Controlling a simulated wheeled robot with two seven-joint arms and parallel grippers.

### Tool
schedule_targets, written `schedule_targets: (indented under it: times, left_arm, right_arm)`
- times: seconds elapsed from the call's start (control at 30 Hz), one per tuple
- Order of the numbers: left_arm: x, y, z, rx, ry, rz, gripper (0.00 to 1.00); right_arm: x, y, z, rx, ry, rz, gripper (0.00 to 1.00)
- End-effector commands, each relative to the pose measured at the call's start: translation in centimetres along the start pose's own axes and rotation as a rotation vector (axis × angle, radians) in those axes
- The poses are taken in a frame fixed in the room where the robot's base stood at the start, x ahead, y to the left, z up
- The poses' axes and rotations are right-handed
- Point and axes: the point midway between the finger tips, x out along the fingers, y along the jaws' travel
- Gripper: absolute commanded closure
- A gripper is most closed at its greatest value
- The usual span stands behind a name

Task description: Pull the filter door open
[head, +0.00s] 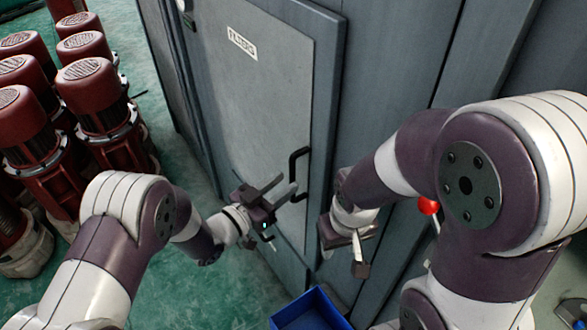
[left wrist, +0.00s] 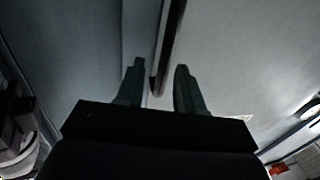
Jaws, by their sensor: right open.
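The filter door (head: 265,90) is a grey cabinet panel with a white label (head: 242,43) near its top, and it looks closed. Its black bar handle (head: 293,165) stands upright near the door's right edge. My left gripper (head: 285,187) is open at the handle's lower part. In the left wrist view, the dark handle bar (left wrist: 171,45) shows between the two spread fingers (left wrist: 160,85), with gaps on both sides. Whether it lies fully within the jaws is hard to tell. My right gripper (head: 347,255) is open and empty, right of the handle in the head view.
Several red motors (head: 93,95) stand on the green floor at the left. A blue bin (head: 311,312) sits at the bottom, below the grippers. A red knob (head: 428,206) shows behind my right arm. Green floor (head: 245,280) is free left of the bin.

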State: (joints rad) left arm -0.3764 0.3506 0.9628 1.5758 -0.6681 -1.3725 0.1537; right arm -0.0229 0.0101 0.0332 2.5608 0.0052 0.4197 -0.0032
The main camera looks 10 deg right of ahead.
Motion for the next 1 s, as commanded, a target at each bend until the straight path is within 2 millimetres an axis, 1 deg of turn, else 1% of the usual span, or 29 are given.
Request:
schedule_targets:
  times: [0.03,0.1,0.23,0.37,0.6,0.63,0.67,0.7,0.73,1.0]
  left_arm:
    - [1.0,0.1,-0.3,0.000,0.000,0.003,0.63]
    - [2.2,0.0,-0.2,-0.001,-0.001,0.001,0.63]
    - [3.7,-0.1,-0.1,0.000,-0.001,-0.002,0.63]
    - [4.3,-0.1,0.0,-0.001,-0.002,-0.002,0.63]
    - [4.4,-0.1,0.0,0.000,-0.002,-0.003,0.63]
    - [4.4,-0.1,0.0,0.000,-0.002,-0.003,0.70]
    - [4.4,-0.1,0.0,0.000,-0.002,-0.003,0.79]
    - [4.4,-0.1,0.0,0.000,-0.002,-0.003,0.92]
    - [4.4,-0.1,0.0,0.000,-0.002,-0.003,1.00]
    - [4.3,-0.2,0.1,0.000,-0.001,-0.001,1.00]
  right_arm:
    - [-0.6,0.0,-0.1,0.000,0.000,0.000,0.57]
    - [-0.8,0.0,-0.1,0.000,0.000,0.000,0.57]
    - [-1.1,0.0,-0.2,0.000,0.000,0.000,0.57]
    - [-1.2,0.0,-0.2,0.000,0.000,0.000,0.57]
    - [-1.1,0.0,-0.2,0.000,0.000,0.000,0.57]
    - [-1.1,0.0,-0.2,0.000,0.000,0.000,0.57]
    - [-1.1,0.0,-0.2,0.000,0.000,0.000,0.57]
    - [-1.1,0.0,-0.2,0.000,0.000,0.000,0.57]
    - [-1.1,0.0,-0.2,0.000,0.000,0.000,0.57]
    - [-1.0,0.0,-0.1,0.000,0.000,0.000,0.57]
